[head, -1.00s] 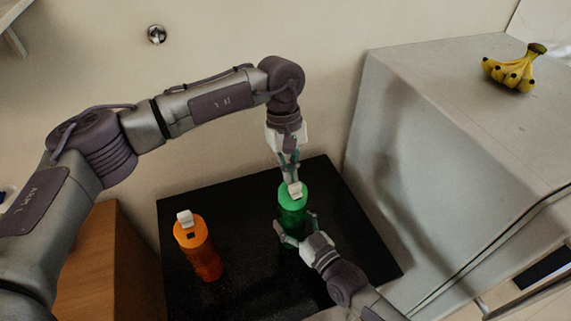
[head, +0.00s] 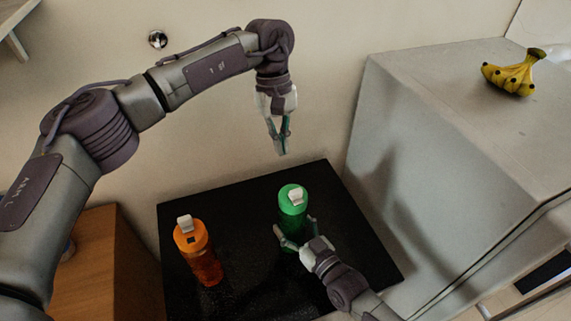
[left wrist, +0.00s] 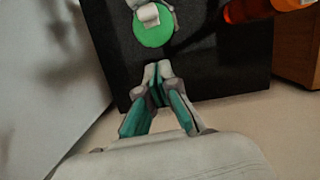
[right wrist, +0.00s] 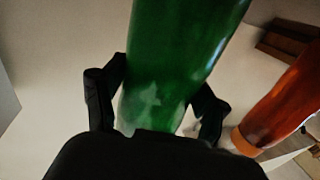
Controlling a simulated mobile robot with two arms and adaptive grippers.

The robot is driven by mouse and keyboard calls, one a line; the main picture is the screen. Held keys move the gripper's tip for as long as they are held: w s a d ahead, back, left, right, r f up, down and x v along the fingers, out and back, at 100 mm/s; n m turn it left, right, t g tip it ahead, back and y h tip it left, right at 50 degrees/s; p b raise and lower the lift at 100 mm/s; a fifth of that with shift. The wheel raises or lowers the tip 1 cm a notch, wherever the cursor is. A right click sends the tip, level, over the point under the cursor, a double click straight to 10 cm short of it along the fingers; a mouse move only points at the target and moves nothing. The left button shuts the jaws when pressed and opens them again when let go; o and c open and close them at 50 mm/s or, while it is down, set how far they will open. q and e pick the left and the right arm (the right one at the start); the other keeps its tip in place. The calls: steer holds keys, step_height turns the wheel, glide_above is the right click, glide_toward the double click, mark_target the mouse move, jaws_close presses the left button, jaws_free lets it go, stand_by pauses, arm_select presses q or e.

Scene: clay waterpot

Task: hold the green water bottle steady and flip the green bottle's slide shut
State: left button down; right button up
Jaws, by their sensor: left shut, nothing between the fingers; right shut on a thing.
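The green bottle (head: 292,212) stands upright on the black tabletop. Its bright green lid with the white slide (head: 296,196) faces up; the slide lies on the lid, but I cannot tell whether it is fully shut. My right gripper (head: 294,240) is shut around the bottle's body, also seen in the right wrist view with the green body (right wrist: 175,70) between its fingers. My left gripper (head: 281,153) is shut and empty, above and behind the bottle, apart from it. In the left wrist view its closed fingertips (left wrist: 157,80) sit below the green lid (left wrist: 153,30).
An orange bottle (head: 203,262) with a white-topped lid stands left of the green one on the black tabletop (head: 240,200). A grey cabinet (head: 440,130) with bananas (head: 514,76) rises at the right. The wall is behind, and a wooden cabinet (head: 100,265) is at the left.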

arm_select(q)
steer(key=shift+v, duration=1.9)
arm_select(e)
steer(key=o, duration=1.9)
steer(key=shift+c, duration=0.2)
